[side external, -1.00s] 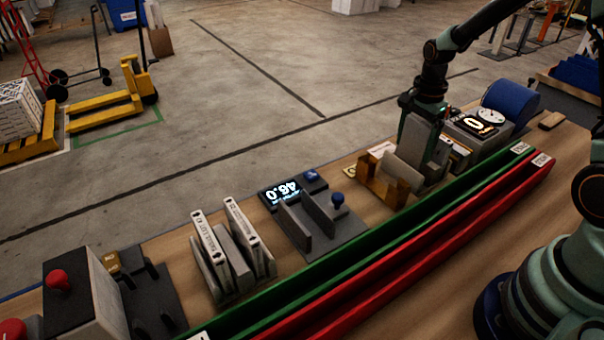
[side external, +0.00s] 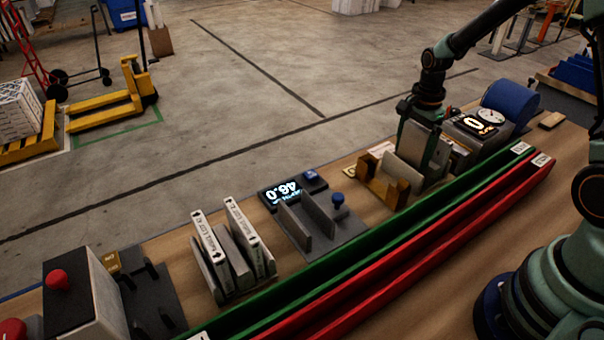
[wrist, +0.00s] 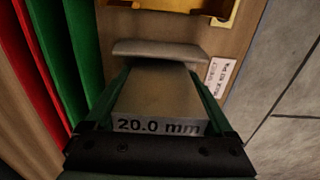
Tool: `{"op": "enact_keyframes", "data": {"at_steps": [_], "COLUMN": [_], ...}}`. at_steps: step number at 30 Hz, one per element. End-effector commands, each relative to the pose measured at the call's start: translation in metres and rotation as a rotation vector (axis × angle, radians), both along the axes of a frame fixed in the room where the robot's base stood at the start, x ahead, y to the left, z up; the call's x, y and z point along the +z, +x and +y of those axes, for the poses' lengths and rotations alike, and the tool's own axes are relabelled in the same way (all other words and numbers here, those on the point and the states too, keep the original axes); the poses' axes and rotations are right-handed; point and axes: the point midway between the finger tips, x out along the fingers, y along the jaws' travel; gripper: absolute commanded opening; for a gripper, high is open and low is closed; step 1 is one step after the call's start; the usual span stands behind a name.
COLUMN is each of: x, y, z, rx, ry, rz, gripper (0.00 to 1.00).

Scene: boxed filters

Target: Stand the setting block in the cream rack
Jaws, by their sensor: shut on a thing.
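My gripper (wrist: 163,100) is shut on the setting block (wrist: 158,112), a grey block whose end reads "20.0 mm" in the wrist view. In the side view the held block (side external: 420,138) is upright, partly hidden by my fingers. A pale upright panel (side external: 405,172), which looks like part of the cream rack, stands just in front of it; in the wrist view this panel (wrist: 160,50) lies just beyond the block. The rack's base is mostly hidden. I cannot tell whether the block touches the rack or its floor.
A brass-coloured holder (side external: 378,190) stands close to the pale panel. Green (side external: 440,210) and red (side external: 470,222) rails run along my side. A gauge station (side external: 478,122) is behind my gripper; a grey fixture (side external: 322,225) and rack of white filters (side external: 232,250) are left.

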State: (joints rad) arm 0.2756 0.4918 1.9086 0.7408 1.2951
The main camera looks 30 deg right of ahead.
Motion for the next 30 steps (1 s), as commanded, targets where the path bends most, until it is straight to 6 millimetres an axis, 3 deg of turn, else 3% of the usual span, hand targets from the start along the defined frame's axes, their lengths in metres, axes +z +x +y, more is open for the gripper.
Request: {"op": "enact_keyframes", "data": {"at_steps": [30], "x": [-0.015], "y": [0.0], "z": [0.0], "rx": [0.0], "ry": [0.0], "rz": [0.0], "gripper": [0.0]}}
